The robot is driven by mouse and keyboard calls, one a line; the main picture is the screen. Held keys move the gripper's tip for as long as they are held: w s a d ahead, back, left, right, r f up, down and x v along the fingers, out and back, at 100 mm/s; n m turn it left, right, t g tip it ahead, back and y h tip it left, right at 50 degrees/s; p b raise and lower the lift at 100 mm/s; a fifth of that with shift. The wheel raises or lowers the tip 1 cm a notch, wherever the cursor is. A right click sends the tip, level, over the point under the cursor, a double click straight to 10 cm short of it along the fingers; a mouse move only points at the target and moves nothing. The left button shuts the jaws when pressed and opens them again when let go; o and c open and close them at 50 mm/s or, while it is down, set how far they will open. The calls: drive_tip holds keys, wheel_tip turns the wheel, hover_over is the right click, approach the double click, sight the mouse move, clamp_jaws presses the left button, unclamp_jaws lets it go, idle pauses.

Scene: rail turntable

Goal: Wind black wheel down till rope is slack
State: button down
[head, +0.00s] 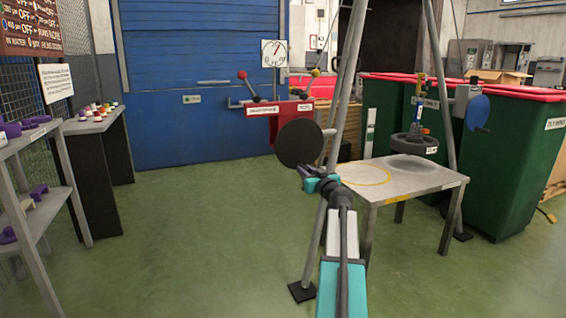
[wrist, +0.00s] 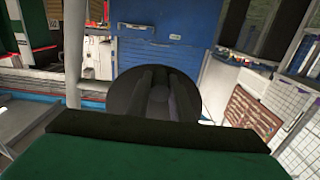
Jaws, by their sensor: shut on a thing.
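The black wheel (head: 300,143) is a round disc on the near leg of the metal frame (head: 345,80). My gripper (head: 310,174) is at the wheel's lower edge. In the wrist view the black wheel (wrist: 118,95) fills the middle, with my dark fingers in front of it, shut on it. The exact grip point is hidden. A dark ring-shaped load (head: 413,149) hangs on a blue and yellow hook (head: 420,105) above the grey table (head: 452,184). A dark shadow lies below it, and it appears slightly clear of the top. The rope above is too thin to judge.
A yellow circle (head: 365,183) is marked on the table's left side. A blue disc (head: 478,112) is on the right leg. Green bins (head: 510,150) stand behind. A red lever stand (head: 278,112) and dial (head: 274,53) are at the back. Open floor (head: 190,220) lies left.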

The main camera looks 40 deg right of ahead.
drive_tip(key=shift+s+d+r+n+b, duration=0.2)
drive_tip(key=shift+d+n+b, duration=0.4)
drive_tip(key=shift+b, duration=0.8)
drive_tip(key=shift+s+d+n+b, duration=0.15)
drive_tip(key=shift+d+n+b, duration=0.2)
drive_tip(key=shift+n+b, duration=0.05)
drive_tip(key=shift+s+d+r+n, duration=0.1)
drive_tip(key=shift+d+n, duration=0.1)
drive_tip(key=shift+n, duration=0.1)
drive_tip(key=shift+s+d+r+n, duration=0.15)
drive_tip(key=shift+d+n, duration=0.15)
drive_tip(key=shift+n, duration=0.2)
drive_tip(key=shift+s+d+r+n, duration=0.1)
drive_tip(key=shift+d+n, duration=0.2)
drive_tip(key=shift+n, duration=0.2)
drive_tip(key=shift+d, duration=0.15)
drive_tip(key=shift+s+d+r+n, duration=0.15)
drive_tip(key=shift+d+r+n, duration=0.15)
drive_tip(key=shift+n, duration=0.3)
drive_tip(key=shift+s+d+r+n, duration=0.15)
drive_tip(key=shift+d+n, duration=0.15)
drive_tip(key=shift+n, duration=0.3)
drive_tip(key=shift+d, duration=0.1)
